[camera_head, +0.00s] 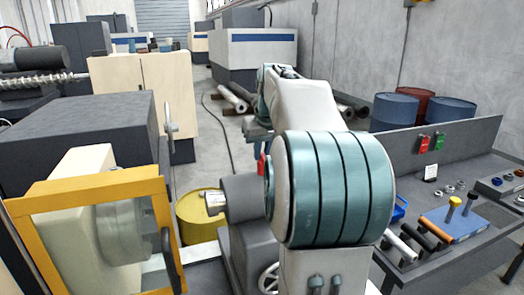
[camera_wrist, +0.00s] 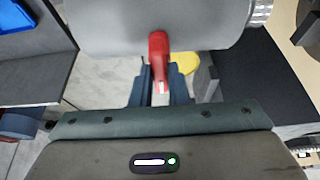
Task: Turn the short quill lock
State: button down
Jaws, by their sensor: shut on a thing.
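A short red lever (camera_wrist: 158,50), which looks like the quill lock, sticks out from the grey tailstock body (camera_wrist: 100,25) in the wrist view. My gripper (camera_wrist: 160,94) has its two dark blue fingers on either side of the lever's lower end and is shut on it. The lever's pale tip shows between the fingers. In the head view, a small red part (camera_head: 262,166) shows beside my arm, above the tailstock (camera_head: 240,195). My arm hides most of the gripper there.
A lathe chuck behind a yellow-framed guard (camera_head: 85,188) stands at left. A yellow barrel (camera_head: 195,228) is behind the tailstock. A handwheel (camera_head: 268,278) sits at the tailstock's front. At right is a workbench (camera_head: 440,258) with tools, with blue barrels (camera_head: 395,110) behind it.

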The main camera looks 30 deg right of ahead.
jog(key=m, duration=0.2)
jog(key=m+h, duration=0.1)
jog(key=m, duration=0.1)
jog(key=shift+w+a+r, duration=0.1)
jog(key=shift+a, duration=0.05)
jog(key=m+g+h, duration=0.1)
jog(key=m, duration=0.3)
jog(key=shift+w+a+m+g+h+p, duration=0.1)
jog(key=shift+m+g+h+p, duration=0.2)
jog(key=shift+g+h+p, duration=0.1)
jog(key=m+g, duration=0.1)
jog(key=m, duration=0.1)
jog(key=m+g+p, duration=0.1)
jog(key=m, duration=0.2)
jog(key=shift+w+h, duration=0.1)
jog(key=shift+h, duration=0.2)
jog(key=shift+w+m+g+p, duration=0.1)
jog(key=shift+m+g+p, duration=0.55)
jog(key=shift+m, duration=1.45)
jog(key=c, duration=1.4)
grip_release()
